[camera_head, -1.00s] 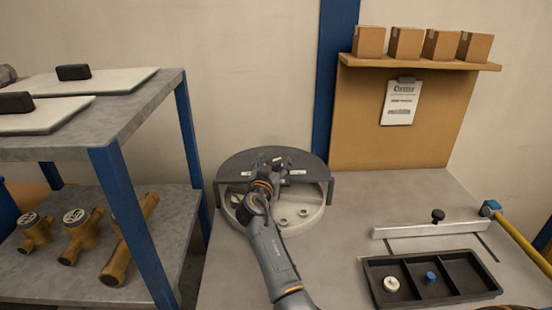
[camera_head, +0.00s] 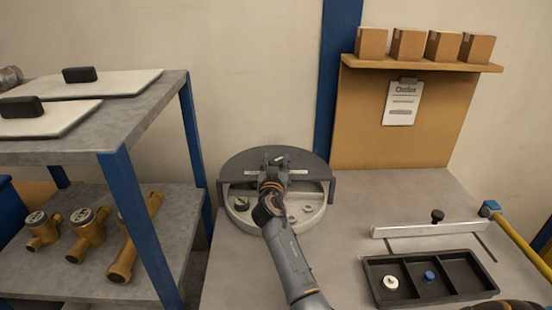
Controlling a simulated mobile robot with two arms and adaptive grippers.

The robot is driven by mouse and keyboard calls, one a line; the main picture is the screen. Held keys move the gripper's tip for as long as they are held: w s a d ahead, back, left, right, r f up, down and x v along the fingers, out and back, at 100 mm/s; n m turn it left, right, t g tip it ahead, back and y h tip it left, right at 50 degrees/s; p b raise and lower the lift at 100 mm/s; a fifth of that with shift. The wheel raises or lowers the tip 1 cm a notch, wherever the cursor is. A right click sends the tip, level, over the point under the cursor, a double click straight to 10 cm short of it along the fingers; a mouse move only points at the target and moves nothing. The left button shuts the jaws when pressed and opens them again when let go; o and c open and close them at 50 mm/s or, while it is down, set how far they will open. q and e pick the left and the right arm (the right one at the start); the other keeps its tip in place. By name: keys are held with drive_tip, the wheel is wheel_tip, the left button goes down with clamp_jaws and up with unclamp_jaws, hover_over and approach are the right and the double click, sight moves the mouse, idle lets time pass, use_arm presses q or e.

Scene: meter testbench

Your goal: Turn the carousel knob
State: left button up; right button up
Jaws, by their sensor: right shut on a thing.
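The carousel is a round, light grey disc (camera_head: 306,214) on the bench, its back half under a dark half-round cover (camera_head: 238,168). My right gripper (camera_head: 275,161) is over the middle of the carousel at the cover's front part, its arm reaching in from the bottom of the picture. It is shut on the carousel knob, which the gripper and wrist mostly hide. A pale label strip shows on each side of the gripper. My left gripper is not in view.
A black tray (camera_head: 434,294) with a white and a blue part lies front right, below a pale bar with a black knob (camera_head: 437,215). A blue-framed shelf (camera_head: 150,230) with brass meter bodies stands left. Boxes sit on a ledge behind.

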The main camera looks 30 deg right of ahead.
drive_tip(key=n+t+y+p, duration=0.1)
drive_tip(key=n+y+p, duration=0.1)
drive_tip(key=n+t+y+p, duration=0.1)
drive_tip(key=y+p, duration=0.2)
drive_tip(key=r+n+t+y+p, duration=0.1)
drive_tip(key=n+y+p, duration=0.1)
drive_tip(key=shift+d+n+y+p, duration=0.25)
drive_tip(key=shift+n+y+p, duration=0.05)
drive_tip(key=shift+p, duration=0.1)
drive_tip(key=shift+f+n+t+y, duration=0.15)
drive_tip(key=shift+n+t+y, duration=0.2)
drive_tip(key=shift+y, duration=0.25)
drive_tip(key=n+y, duration=0.1)
drive_tip(key=y, duration=0.1)
drive_tip(key=shift+f+n+y+p, duration=0.15)
drive_tip(key=shift+n+y+p, duration=0.15)
drive_tip(key=shift+n+p, duration=0.05)
drive_tip(key=shift+a+n+y+b, duration=0.15)
drive_tip(key=shift+n+y+b, duration=0.2)
drive_tip(key=shift+n+y, duration=1)
drive_tip(key=shift+m+y, duration=0.25)
drive_tip(key=shift+y, duration=0.2)
drive_tip(key=o, duration=1.1)
drive_tip(key=shift+o, duration=0.3)
drive_tip(key=shift+w+f, duration=0.1)
drive_tip(key=shift+f, duration=0.05)
